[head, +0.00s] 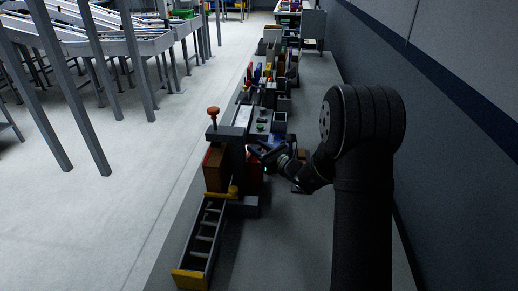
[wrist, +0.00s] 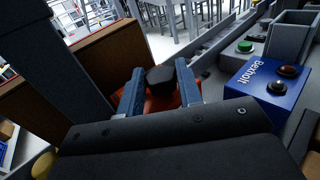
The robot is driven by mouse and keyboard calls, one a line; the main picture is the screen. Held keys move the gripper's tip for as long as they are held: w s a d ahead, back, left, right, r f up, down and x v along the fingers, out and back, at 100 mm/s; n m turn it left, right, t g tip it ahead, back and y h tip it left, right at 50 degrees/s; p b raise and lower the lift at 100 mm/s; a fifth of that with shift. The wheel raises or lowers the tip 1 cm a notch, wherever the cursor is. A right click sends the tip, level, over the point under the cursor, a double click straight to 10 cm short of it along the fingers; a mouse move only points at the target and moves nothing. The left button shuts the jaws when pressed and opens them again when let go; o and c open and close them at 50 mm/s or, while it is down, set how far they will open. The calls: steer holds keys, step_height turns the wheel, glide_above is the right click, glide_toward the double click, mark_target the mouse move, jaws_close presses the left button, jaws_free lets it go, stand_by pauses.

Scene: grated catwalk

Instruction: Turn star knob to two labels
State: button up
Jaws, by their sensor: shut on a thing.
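A black knob (wrist: 160,77) shows in the wrist view, above an orange-red part (wrist: 158,104). My gripper (wrist: 160,70) has one blue finger on each side of the knob and is shut on it. The palm hides the near side of the knob, so its star shape and its angle cannot be made out. In the head view my gripper (head: 264,152) is beside a dark upright post, and the knob is too small and hidden to tell. I cannot make out the two labels in either view.
A blue box marked "Bexholt" (wrist: 262,90) with two buttons is right of my gripper in the wrist view. A brown carton (head: 215,168) stands left of the post, above a grey rack (head: 204,238). Several fixtures line the strip beyond. A dark wall (head: 440,100) is on the right.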

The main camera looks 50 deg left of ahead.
steer(key=shift+s+r+m+t+h, duration=0.15)
steer(key=shift+m+t, duration=0.85)
steer(key=shift+t, duration=0.55)
steer(key=shift+s+f+m+t+h, duration=0.15)
steer(key=shift+m+t, duration=0.85)
steer(key=shift+t, duration=0.55)
steer(key=o, duration=1)
steer(key=shift+c, duration=0.2)
steer(key=v, duration=1.7)
steer(key=shift+s+d, duration=0.15)
